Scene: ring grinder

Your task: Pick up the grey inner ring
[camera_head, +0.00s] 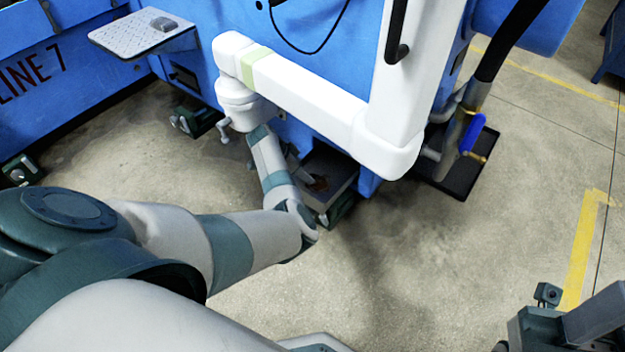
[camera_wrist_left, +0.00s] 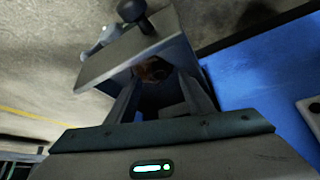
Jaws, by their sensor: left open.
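My left gripper (camera_head: 300,172) is at the grey metal box (camera_head: 343,178) low on the blue machine's front, partly hidden by my own wrist. In the left wrist view my left gripper (camera_wrist_left: 160,82) is open, with its two fingers reaching toward the box (camera_wrist_left: 110,62). A small brownish, rounded thing (camera_wrist_left: 154,69) shows in the dark between the fingertips. I cannot make out a grey ring clearly. Part of what looks like my right gripper (camera_head: 575,325) shows at the lower right; its fingers are unclear.
A white jointed boom (camera_head: 320,100) passes just above my left wrist. The blue machine (camera_head: 300,50) stands behind, with a grey shelf (camera_head: 135,38) at upper left. A black hose and dark tray (camera_head: 462,178) are to the right. The concrete floor in front is clear.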

